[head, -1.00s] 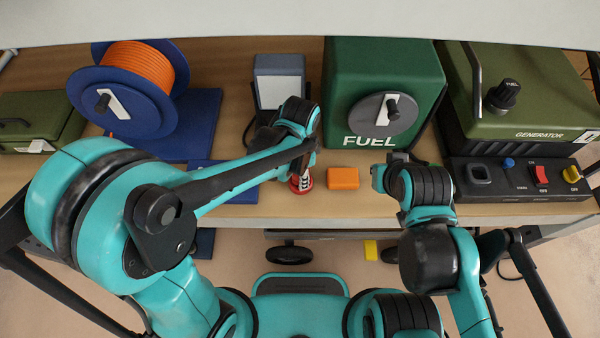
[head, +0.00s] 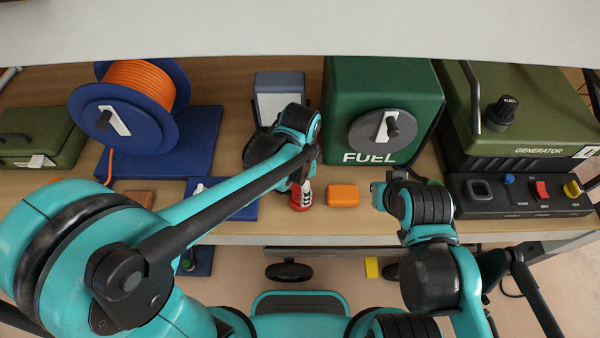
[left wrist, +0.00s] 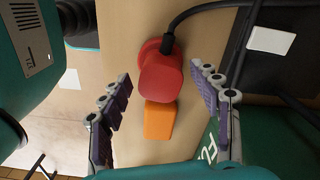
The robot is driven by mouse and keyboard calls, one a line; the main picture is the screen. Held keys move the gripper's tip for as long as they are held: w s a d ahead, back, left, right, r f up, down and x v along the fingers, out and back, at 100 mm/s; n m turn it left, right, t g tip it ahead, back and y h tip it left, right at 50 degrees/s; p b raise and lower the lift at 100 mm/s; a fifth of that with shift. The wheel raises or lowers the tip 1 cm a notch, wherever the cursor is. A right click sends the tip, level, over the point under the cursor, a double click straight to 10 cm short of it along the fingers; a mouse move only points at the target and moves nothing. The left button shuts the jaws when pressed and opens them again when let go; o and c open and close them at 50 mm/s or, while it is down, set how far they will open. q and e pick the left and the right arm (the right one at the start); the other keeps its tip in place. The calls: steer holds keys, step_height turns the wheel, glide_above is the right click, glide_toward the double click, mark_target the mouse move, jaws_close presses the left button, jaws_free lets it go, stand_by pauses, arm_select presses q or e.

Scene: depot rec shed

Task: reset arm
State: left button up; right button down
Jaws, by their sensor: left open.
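My left gripper (head: 304,184) is open over the workbench, in front of the grey box. A red plug-like piece (head: 300,201) sits under its fingers. In the left wrist view the red piece (left wrist: 160,78) lies between the spread fingers of my left gripper (left wrist: 159,74), with clear gaps at the sides and a black cable at its end. An orange block (head: 343,195) lies just right of it; it also shows in the left wrist view (left wrist: 160,121). My right gripper (head: 380,192) is low before the fuel box; its fingers are not clear.
The green fuel box (head: 345,100) stands behind both grippers. The generator (head: 530,110) and its switch panel (head: 515,197) are at the right. A blue cable reel (head: 85,115) and a green case (head: 35,140) are at the left. A pale shelf edge (head: 300,25) crosses the top.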

arm_select(q)
step_height(320, 180, up, 9)
steer(key=shift+f, duration=0.15)
steer(key=s+a+f+n+t+b, duration=0.1)
steer(key=a+f+n+t+b, duration=0.1)
steer(key=a+n, duration=0.2)
steer(key=s+a+f+n+t+b, duration=0.2)
steer(key=a+f+n+b, duration=0.1)
steer(key=a+n, duration=0.2)
steer(key=s+a+f+n+t+b, duration=0.2)
steer(key=a+n, duration=0.3)
steer(key=a, duration=0.3)
steer(key=shift+a+f+t+b, duration=0.15)
steer(key=shift+f+t+b, duration=0.35)
steer(key=shift+f, duration=0.1)
arm_select(e)
step_height(320, 180, down, 8)
arm_select(q)
steer(key=shift+s+a, duration=0.1)
steer(key=shift+a, duration=0.05)
